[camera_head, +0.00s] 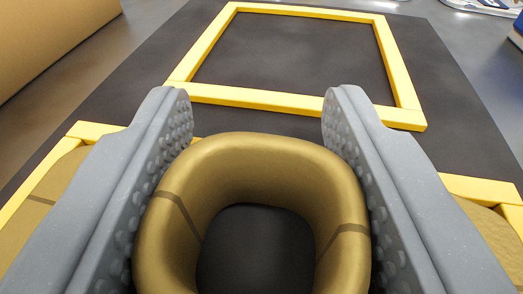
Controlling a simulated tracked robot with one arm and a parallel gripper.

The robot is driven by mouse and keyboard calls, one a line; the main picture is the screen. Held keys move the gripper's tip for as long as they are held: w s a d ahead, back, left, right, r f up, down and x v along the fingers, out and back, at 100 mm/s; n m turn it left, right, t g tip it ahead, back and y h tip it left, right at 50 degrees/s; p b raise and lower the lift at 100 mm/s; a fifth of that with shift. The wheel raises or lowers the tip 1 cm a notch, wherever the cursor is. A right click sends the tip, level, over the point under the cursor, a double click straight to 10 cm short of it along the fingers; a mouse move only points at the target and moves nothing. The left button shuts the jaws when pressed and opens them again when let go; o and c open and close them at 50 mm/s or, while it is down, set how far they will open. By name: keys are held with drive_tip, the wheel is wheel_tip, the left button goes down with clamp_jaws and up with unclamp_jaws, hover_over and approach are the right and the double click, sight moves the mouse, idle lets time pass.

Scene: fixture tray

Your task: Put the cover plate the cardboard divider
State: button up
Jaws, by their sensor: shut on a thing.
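My gripper (258,108) is shut on a gold-brown, rounded ring-shaped piece (255,150). Its grey dimpled fingers press on the left and right sides of the piece. The piece has a wide opening in the middle with dark surface showing through, and a thin dark band on each side. I cannot tell whether this piece is the cover plate. A tall tan panel (45,40) at the upper left looks like cardboard; I cannot tell whether it is the cardboard divider.
A yellow rectangular frame (255,98) lies ahead on the dark mat (290,55), with nothing inside it. More yellow edging with gold-brown surfaces shows at the lower left (90,131) and lower right (480,188), partly hidden by my fingers. Grey floor lies beyond.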

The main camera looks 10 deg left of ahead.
drive_tip(key=shift+f, duration=0.1)
drive_tip(key=o, duration=1.2)
drive_tip(key=shift+f+b, duration=0.15)
drive_tip(key=shift+b, duration=0.25)
drive_tip(key=v, duration=0.4)
drive_tip(key=p+v, duration=0.1)
drive_tip(key=v, duration=0.9)
drive_tip(key=shift+w+a+r+p, duration=0.1)
drive_tip(key=shift+a+r+p, duration=0.05)
drive_tip(key=shift+r+p, duration=0.25)
